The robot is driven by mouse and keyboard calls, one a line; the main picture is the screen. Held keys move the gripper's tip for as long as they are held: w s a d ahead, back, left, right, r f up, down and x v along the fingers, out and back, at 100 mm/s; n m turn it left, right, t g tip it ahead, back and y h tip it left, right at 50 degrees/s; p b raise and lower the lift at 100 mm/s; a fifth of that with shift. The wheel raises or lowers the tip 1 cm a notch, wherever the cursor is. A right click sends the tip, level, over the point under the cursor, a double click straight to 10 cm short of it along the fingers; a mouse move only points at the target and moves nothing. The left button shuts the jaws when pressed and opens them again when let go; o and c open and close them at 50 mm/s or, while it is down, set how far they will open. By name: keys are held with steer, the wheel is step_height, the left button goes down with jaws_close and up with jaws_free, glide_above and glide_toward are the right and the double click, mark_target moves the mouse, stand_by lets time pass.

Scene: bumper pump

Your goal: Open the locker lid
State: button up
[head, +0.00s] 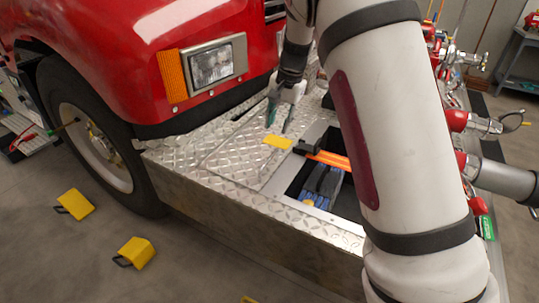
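The bumper deck of the red truck holds a locker with an open compartment (292,188); blue and orange hose-like items show inside. A diamond-plate lid panel (245,158) with a yellow label (277,142) lies about flat to the left of this opening. I cannot tell whether it is the lid of this opening or of another one. A dark block (306,147), perhaps a latch or handle, sits at the panel's right edge. My gripper (278,128) points down above the panel, just behind the yellow label. Its fingers are apart with nothing seen between them. Contact cannot be told.
The truck's headlight (212,66) and red body rise behind and left of the deck. Red valves and pipe fittings (470,122) stand at the right. Yellow wheel chocks (137,252) lie on the floor at the left. My arm hides the deck's right part.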

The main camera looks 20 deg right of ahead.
mark_target(269, 159)
steer(key=f, duration=0.4)
steer(key=w+a+f, duration=0.1)
steer(key=f, duration=0.3)
steer(key=a+f, duration=0.1)
steer(key=f, duration=0.4)
steer(key=shift+w+f+b, duration=0.1)
steer(key=shift+w+b, duration=0.25)
jaws_close()
